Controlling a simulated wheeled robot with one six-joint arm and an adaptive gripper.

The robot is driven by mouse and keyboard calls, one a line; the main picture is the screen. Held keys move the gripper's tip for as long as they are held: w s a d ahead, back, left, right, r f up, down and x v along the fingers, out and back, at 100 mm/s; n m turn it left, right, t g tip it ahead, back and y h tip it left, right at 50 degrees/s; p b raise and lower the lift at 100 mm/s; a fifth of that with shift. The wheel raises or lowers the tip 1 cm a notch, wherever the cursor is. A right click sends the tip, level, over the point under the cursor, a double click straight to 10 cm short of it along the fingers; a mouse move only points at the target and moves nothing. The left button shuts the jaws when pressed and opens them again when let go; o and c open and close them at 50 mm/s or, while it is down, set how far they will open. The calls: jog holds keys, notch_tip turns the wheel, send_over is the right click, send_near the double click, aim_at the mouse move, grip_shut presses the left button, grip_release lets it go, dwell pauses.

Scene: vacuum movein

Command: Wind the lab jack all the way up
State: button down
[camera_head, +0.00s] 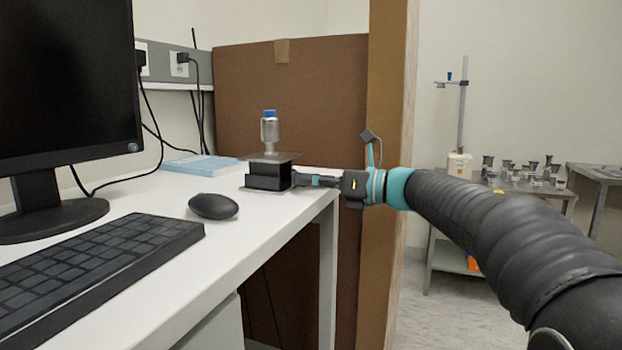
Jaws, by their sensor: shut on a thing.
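The lab jack (268,176) stands near the far right corner of the white desk. It has a black body between a thin top plate and a base plate, and its plates stand a short way apart. A small grey bottle with a blue cap (269,130) stands upright on the top plate. My gripper (303,180) reaches in from the right, level with the jack's body, and is shut on the jack's knob at that side. The knob itself is hidden by the fingers.
A black mouse (213,206), keyboard (95,268) and monitor (65,100) stand on the desk (255,240) to the left. A brown partition (325,110) rises behind; a side table with glassware (510,175) stands far right.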

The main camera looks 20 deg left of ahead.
jog(key=c, duration=0.8)
grip_release()
jog(key=shift+c, duration=0.2)
jog(key=s+d, duration=0.1)
jog(key=d, duration=1.1)
